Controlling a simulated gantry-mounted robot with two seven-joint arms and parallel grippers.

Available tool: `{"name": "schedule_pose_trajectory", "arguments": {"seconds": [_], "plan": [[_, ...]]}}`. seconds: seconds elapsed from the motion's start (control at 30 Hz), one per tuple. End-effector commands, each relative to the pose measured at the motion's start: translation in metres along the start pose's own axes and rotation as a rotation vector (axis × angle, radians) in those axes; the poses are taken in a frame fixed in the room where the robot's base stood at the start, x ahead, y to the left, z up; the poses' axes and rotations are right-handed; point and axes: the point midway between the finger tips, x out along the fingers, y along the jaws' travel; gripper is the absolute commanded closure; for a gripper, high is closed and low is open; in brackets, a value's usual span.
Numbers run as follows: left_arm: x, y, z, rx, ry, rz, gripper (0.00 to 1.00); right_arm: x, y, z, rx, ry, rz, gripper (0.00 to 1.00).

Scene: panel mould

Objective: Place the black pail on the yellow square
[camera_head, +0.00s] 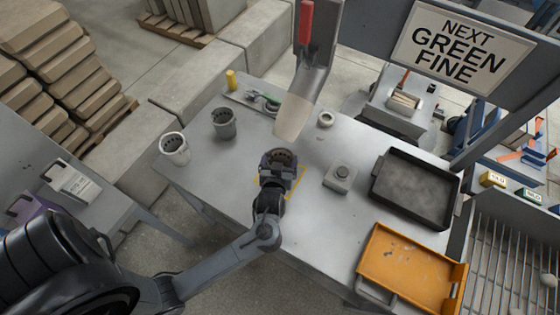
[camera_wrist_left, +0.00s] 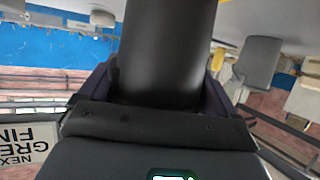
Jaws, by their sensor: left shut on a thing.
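The black pail (camera_head: 283,157) is in the jaws of my left gripper (camera_head: 276,170), over the middle of the grey table. In the left wrist view the dark pail (camera_wrist_left: 165,45) fills the space between the fingers (camera_wrist_left: 165,85). The yellow square (camera_head: 300,181) shows as a thin yellow outline around and right of the gripper. The gripper and pail hide most of it. I cannot tell whether the pail's base touches the table. My right gripper is not in view.
A white pail (camera_head: 175,150) and a grey pail (camera_head: 223,124) stand at the left. A metal chute (camera_head: 300,105) hangs behind the black pail. A small grey box (camera_head: 340,178), a black tray (camera_head: 412,190) and an orange tray (camera_head: 410,268) lie to the right.

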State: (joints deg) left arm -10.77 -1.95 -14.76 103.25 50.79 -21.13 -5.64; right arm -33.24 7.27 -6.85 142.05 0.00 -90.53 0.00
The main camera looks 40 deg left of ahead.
Motion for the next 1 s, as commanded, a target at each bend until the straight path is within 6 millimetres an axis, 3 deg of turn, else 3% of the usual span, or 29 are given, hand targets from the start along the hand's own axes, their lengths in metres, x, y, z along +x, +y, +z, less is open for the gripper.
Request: {"name": "schedule_pose_trajectory", "arguments": {"seconds": [0.2,0.23,0.27,0.67,1.0], "plan": [[0.002,0.000,0.004,-0.001,0.000,0.000,0.58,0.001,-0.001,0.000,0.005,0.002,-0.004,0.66],[0.001,0.000,0.003,-0.001,0.000,0.000,0.06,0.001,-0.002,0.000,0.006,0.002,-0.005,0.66],[0.001,0.000,0.003,-0.001,0.000,0.000,0.02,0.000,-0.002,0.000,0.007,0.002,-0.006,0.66],[-0.004,0.000,0.000,-0.001,-0.001,0.001,0.00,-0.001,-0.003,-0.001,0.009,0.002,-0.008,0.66],[-0.060,0.000,0.000,-0.003,-0.003,0.001,0.00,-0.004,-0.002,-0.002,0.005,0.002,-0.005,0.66]]}}
